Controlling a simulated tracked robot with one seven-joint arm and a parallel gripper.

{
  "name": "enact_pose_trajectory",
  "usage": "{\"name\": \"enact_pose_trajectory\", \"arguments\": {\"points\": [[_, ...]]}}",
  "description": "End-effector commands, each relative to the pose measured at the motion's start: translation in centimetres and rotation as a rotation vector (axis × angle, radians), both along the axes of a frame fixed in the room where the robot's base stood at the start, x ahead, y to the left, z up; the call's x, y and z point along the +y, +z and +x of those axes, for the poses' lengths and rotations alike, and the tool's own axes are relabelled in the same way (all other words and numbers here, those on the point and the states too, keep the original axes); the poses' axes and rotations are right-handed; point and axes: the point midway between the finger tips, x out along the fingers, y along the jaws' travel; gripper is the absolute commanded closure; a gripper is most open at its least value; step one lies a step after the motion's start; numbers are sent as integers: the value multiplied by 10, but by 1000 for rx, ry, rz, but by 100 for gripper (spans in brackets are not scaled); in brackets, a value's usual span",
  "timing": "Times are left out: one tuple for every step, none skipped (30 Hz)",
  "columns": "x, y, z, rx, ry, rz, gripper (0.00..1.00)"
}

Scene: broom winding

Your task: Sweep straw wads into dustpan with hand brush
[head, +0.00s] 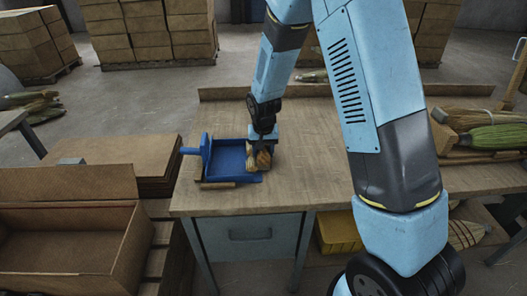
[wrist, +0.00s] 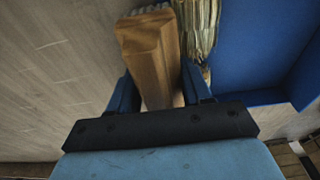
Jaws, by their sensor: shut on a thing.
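The blue dustpan (head: 230,158) lies on the left end of the workbench, its handle pointing left. It also fills the right of the wrist view (wrist: 258,50). My gripper (head: 263,140) points down at the dustpan's right side. It is shut on the wooden block of the hand brush (wrist: 155,60), with pale bristles at the block's far end. In the head view the brush (head: 264,160) is small and partly hidden. A straw wad (wrist: 198,25) lies beside the brush, at the dustpan's edge; it also shows in the head view (head: 251,158). I cannot tell whether it is inside the pan.
The workbench (head: 310,180) is bare right of the dustpan. Broom heads and straw bundles (head: 490,135) lie at its right end. An open cardboard box (head: 75,235) and stacked sheets (head: 150,165) stand to the left.

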Motion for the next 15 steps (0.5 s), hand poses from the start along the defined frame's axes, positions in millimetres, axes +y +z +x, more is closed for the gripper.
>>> {"name": "enact_pose_trajectory", "arguments": {"points": [[2,0,0,0,1,0,78],[3,0,0,0,1,0,78],[5,0,0,0,1,0,78],[6,0,0,0,1,0,78],[7,0,0,0,1,0,78],[8,0,0,-1,1,0,78],[9,0,0,-1,0,0,78],[10,0,0,-1,0,0,78],[11,0,0,-1,0,0,78],[12,0,0,-1,0,0,78],[13,0,0,-1,0,0,78],[14,1,0,-1,1,0,78],[15,1,0,-1,1,0,78],[16,1,0,-1,1,0,78],[17,1,0,-1,1,1,78]]}}
